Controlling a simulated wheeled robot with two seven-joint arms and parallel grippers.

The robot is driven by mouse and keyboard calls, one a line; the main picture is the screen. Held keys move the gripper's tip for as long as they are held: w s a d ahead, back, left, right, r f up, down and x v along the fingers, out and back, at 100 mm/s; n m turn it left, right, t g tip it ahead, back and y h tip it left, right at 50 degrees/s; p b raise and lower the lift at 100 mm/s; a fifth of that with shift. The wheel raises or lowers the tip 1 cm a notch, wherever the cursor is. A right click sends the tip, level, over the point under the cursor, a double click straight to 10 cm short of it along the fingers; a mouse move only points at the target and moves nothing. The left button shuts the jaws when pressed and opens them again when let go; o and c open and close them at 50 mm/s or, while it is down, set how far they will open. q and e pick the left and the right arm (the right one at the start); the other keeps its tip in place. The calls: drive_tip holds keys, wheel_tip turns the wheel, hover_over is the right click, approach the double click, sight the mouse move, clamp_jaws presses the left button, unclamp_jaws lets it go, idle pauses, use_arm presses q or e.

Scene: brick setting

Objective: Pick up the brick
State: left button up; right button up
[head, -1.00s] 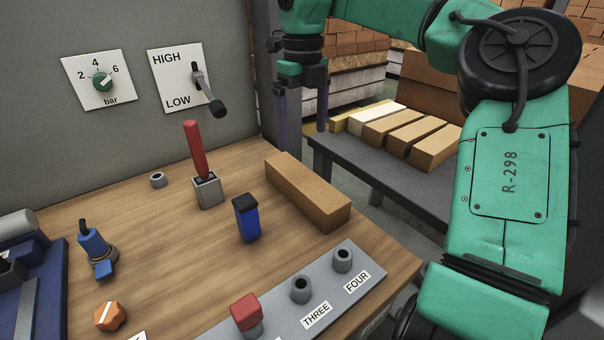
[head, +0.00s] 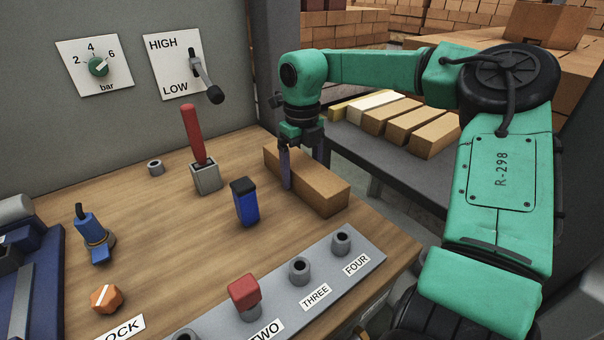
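A long tan brick (head: 327,191) lies flat on the wooden worktop (head: 180,245), near its right back edge. My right gripper (head: 302,165) points down over the brick's middle. One dark finger is in front of the brick's left long side. The other comes down at the far side, its lower part hidden behind the brick. The fingers look apart, astride the brick; whether they touch it is not clear. My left gripper is not in view.
Left of the brick stand a blue block with a black top (head: 245,203) and a red lever (head: 193,135). A grey panel (head: 215,318) with sockets and a red knob lies in front. Behind, a dark bench (head: 372,150) bears several bricks.

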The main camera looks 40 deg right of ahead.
clamp_jaws()
drive_tip(key=shift+r, duration=0.1)
